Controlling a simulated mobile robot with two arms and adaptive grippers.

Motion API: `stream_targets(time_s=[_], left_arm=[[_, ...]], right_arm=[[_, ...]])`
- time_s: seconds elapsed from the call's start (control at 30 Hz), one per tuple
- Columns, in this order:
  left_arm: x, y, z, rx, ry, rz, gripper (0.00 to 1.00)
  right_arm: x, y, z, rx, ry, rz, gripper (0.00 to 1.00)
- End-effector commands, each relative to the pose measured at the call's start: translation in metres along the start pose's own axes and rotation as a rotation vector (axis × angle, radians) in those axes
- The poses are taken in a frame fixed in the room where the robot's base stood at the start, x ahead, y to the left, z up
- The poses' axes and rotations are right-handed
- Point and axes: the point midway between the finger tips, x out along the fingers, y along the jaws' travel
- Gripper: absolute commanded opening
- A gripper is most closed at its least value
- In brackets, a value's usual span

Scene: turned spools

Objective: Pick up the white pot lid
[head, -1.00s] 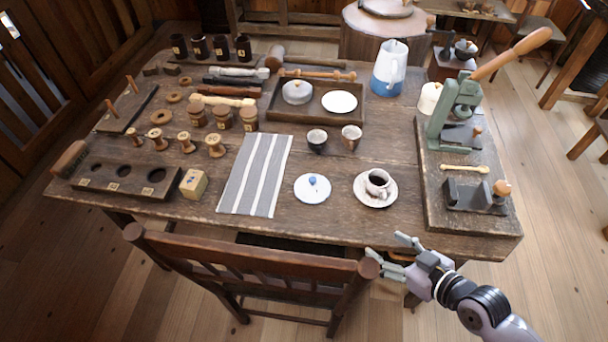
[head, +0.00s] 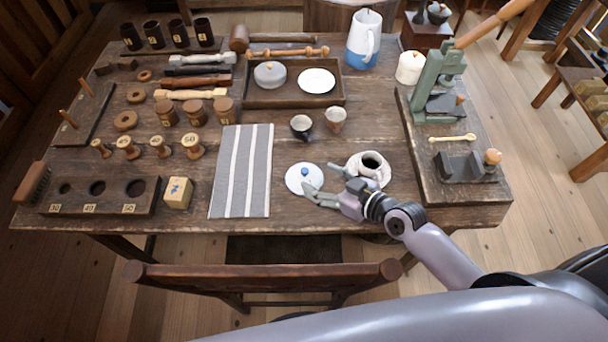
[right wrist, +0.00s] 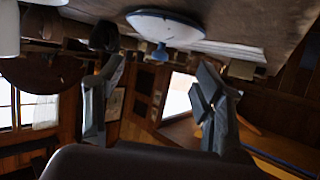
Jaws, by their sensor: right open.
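The white pot lid (head: 298,189) lies on the table right of the striped cloth, its blue knob (head: 305,172) up. My right gripper (head: 322,180) is at the lid's right edge, with one fingertip overlapping the rim in the head view. In the right wrist view the picture is upside down. The lid (right wrist: 178,27) and its knob (right wrist: 160,52) show between and beyond the two spread fingers of my right gripper (right wrist: 158,85). The gripper is open with nothing between its fingers. My left gripper is out of view.
Two small cups (head: 301,126) stand behind the lid. The striped cloth (head: 241,172) lies to its left. A chair (head: 262,275) stands at the front edge.

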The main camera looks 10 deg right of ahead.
Motion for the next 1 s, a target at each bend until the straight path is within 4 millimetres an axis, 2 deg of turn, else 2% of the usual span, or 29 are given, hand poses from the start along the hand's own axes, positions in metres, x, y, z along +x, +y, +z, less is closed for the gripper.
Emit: stream_targets(time_s=[0.1,0.23,0.6,0.87,1.0], left_arm=[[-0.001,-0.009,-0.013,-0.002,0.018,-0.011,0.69],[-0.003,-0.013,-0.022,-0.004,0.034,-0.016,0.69],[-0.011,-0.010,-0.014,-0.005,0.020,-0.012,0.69],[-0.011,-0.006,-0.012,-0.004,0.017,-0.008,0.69],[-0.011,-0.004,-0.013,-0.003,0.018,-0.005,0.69]], right_arm=[[0.013,0.000,0.000,0.001,-0.001,0.000,0.63],[0.019,0.000,0.000,0.000,-0.001,-0.001,0.63],[0.065,0.000,-0.003,0.002,-0.002,0.000,0.63],[0.068,0.000,-0.002,-0.001,-0.002,0.000,0.63],[0.067,0.000,-0.002,-0.001,-0.002,0.000,0.55]])
